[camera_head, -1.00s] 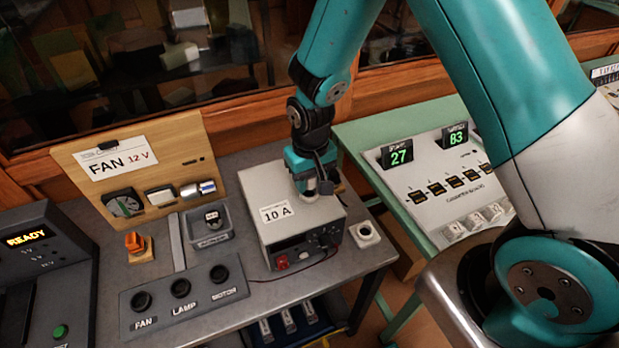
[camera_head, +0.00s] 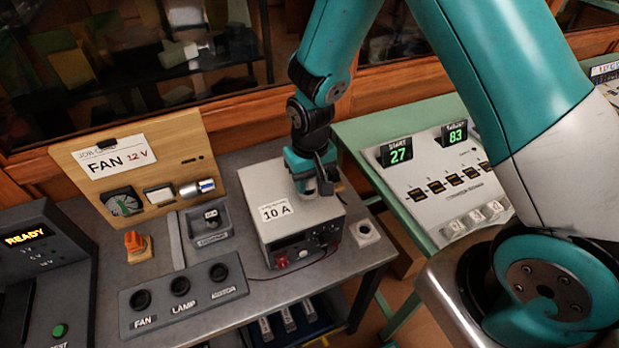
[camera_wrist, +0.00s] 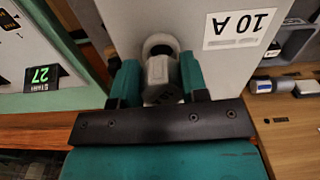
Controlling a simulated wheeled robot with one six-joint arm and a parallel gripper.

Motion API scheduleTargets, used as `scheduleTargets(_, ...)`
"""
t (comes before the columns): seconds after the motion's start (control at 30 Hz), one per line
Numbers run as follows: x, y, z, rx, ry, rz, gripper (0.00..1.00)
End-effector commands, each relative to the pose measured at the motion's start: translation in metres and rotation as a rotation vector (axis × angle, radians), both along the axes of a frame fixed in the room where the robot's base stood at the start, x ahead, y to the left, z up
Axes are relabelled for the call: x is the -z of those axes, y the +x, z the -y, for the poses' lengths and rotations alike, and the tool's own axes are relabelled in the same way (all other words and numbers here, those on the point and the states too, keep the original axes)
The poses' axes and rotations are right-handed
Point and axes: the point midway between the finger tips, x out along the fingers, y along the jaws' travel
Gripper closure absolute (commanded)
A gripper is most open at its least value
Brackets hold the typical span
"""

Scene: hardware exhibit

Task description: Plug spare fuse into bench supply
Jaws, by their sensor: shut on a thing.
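The bench supply (camera_head: 300,218) is a pale grey box with a "10 A" label, standing on the grey bench. In the wrist view its top face (camera_wrist: 225,75) fills the upper middle. My gripper (camera_head: 318,190) points down at the top of the supply, near its back right. In the wrist view my gripper (camera_wrist: 160,85) is shut on a grey cylindrical piece, the spare fuse (camera_wrist: 160,72), between its teal fingers. A pale round ring (camera_wrist: 160,42) on the supply's top shows right at the fuse's end. I cannot tell how deep the fuse sits in it.
A small white round holder (camera_head: 365,233) stands right of the supply. A grey tray (camera_head: 225,228) holds a small dark part. A socket panel (camera_head: 185,298) lies in front, and a wooden "FAN 12 V" board (camera_head: 180,140) leans behind. A console (camera_head: 440,185) stands at right.

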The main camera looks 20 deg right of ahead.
Motion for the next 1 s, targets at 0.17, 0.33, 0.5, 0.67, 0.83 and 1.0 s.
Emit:
scheduleTargets(0.17, -0.0002, 0.0001, 0.0000, 0.000, 0.000, 0.000, 0.82)
scheduleTargets(0.33, 0.0005, 0.0001, 0.0000, 0.000, 0.000, 0.000, 0.82)
scheduleTargets(0.5, 0.0037, 0.0000, 0.0000, 0.000, 0.000, 0.000, 0.82)
scheduleTargets(0.67, 0.0073, -0.0001, 0.0000, 0.000, 0.000, 0.000, 0.82)
scheduleTargets(0.83, 0.0091, 0.0000, 0.0000, 0.000, 0.000, 0.000, 0.82)
scheduleTargets(1.0, 0.0088, 0.0000, 0.0000, 0.000, 0.000, 0.000, 0.82)
